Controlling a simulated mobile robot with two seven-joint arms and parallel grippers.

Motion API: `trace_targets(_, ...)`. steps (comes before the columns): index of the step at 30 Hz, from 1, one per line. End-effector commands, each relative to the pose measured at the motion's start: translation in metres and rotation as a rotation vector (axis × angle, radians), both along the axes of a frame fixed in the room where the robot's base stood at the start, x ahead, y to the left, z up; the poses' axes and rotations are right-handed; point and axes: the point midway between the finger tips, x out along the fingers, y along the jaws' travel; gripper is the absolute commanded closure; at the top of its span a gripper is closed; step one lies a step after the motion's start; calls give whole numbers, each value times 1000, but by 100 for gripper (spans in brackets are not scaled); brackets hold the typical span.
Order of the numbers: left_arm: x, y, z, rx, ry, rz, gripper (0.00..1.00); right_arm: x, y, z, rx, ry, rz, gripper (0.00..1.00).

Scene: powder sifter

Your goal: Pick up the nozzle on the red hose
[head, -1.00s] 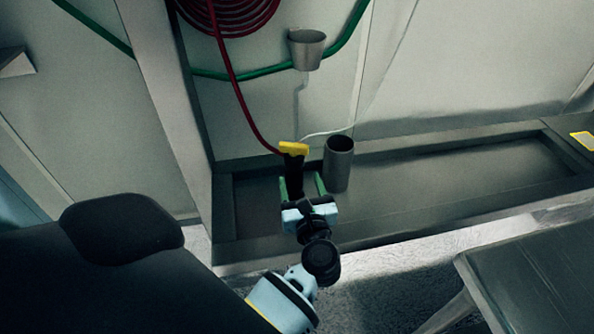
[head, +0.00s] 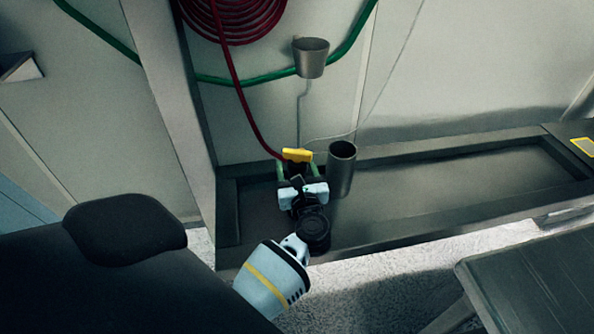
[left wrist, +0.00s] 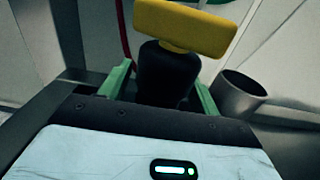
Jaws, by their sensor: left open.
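The nozzle (head: 297,155) has a yellow top and a black body. It stands at the end of the red hose (head: 238,98), which hangs from a coil on the wall. In the left wrist view the nozzle's yellow top (left wrist: 183,27) and black body (left wrist: 166,75) are close in front of me. My left gripper (head: 295,168) is open, with one green finger on each side of the black body. In the left wrist view the left gripper (left wrist: 162,88) shows the fingers around the body, apart from it as far as I can see. My right gripper is not in view.
A grey metal cylinder (head: 341,168) stands close to the right of the nozzle. A metal cup (head: 311,58) is mounted on the wall above. A grey trough (head: 440,224) runs along the wall, and a dark table (head: 530,285) is at the lower right.

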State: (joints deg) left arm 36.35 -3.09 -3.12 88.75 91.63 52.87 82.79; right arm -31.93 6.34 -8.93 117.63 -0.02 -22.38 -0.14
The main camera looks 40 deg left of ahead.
Motion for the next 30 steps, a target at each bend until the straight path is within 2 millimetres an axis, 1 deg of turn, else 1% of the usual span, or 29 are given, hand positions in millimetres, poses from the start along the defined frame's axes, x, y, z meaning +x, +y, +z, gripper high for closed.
trace_targets(3,4,4,0,-1,-1,0,38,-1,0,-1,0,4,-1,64)
trace_targets(9,3,4,-1,-1,1,0,38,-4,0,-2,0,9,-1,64)
trace_targets(23,3,4,-1,-1,1,0,98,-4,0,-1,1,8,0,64)
trace_targets(24,3,4,-1,-1,1,0,100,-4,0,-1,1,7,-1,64)
trace_targets(30,4,4,1,0,-3,0,100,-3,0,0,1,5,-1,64)
